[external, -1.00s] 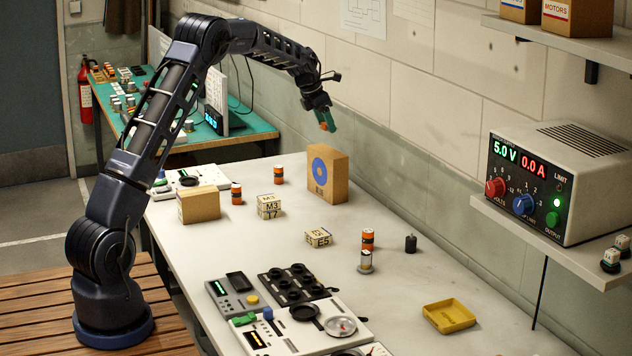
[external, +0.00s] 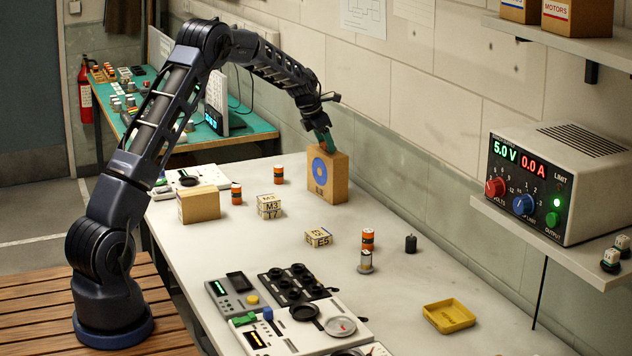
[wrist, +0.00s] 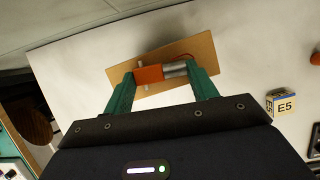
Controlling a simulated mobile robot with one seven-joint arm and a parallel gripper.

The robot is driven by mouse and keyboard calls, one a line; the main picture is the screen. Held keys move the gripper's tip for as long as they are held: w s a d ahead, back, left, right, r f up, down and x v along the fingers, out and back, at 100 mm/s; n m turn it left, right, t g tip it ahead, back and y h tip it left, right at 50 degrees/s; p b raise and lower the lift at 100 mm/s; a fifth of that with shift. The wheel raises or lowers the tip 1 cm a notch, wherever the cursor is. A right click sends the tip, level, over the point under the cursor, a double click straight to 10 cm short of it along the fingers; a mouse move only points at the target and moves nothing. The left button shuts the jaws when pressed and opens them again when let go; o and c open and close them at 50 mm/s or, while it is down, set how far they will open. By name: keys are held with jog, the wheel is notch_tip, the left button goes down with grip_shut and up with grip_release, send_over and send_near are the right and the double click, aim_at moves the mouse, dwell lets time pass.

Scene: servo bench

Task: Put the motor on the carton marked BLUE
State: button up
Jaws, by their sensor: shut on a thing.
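The motor (wrist: 160,72), with an orange end and a silver end, lies crosswise between the green fingers of my gripper (wrist: 162,80), which is shut on it. In the external view my gripper (external: 326,147) points down at the top of a tall brown carton (external: 338,180) with a blue disc on its front. The print under the disc is too small to read. In the wrist view the carton's top (wrist: 204,48) lies right below the motor. I cannot tell whether the motor touches it.
A smaller plain carton (external: 199,205) stands to the left. Marked blocks (external: 269,206) and (wrist: 279,103), orange cylinders (external: 279,175) and a yellow tray (external: 449,316) are on the bench. The wall is close behind the tall carton.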

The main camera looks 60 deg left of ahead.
jog(key=o, duration=0.9)
jog(key=shift+o, duration=0.2)
jog(key=v, duration=1.2)
jog(key=shift+r, duration=0.2)
